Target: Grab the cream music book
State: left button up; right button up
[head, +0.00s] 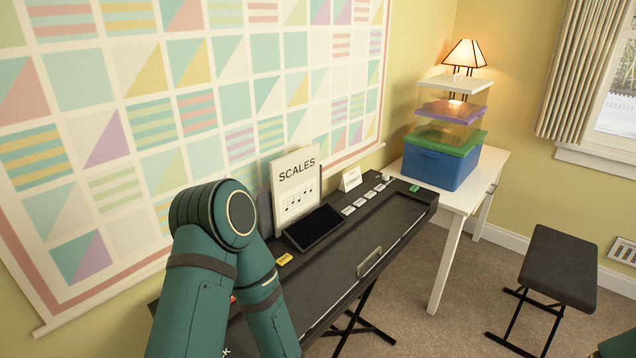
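The cream music book (297,178), marked "SCALES" with notes below, stands upright and leaning slightly back at the rear of the black keyboard (345,285), close to the wall. Its lower right part is next to a dark upright panel. My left arm rises from the bottom left and bends down in front of the keyboard's left end, left of the book. Neither gripper shows. A small green piece at the bottom right corner seems to be part of my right arm.
A black tablet (314,228) lies in front of the book. A small white card (350,180) stands to its right. A white table (460,198) holds stacked boxes (440,168) and a lamp (466,54).

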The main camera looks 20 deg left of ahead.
aim_at(295, 176)
jog(key=i+l, duration=0.35)
jog(key=i, duration=0.15)
jog(key=i+l, duration=0.4)
jog(key=i+l+u, duration=0.3)
jog(key=i+l, duration=0.55)
jog(key=i, duration=0.1)
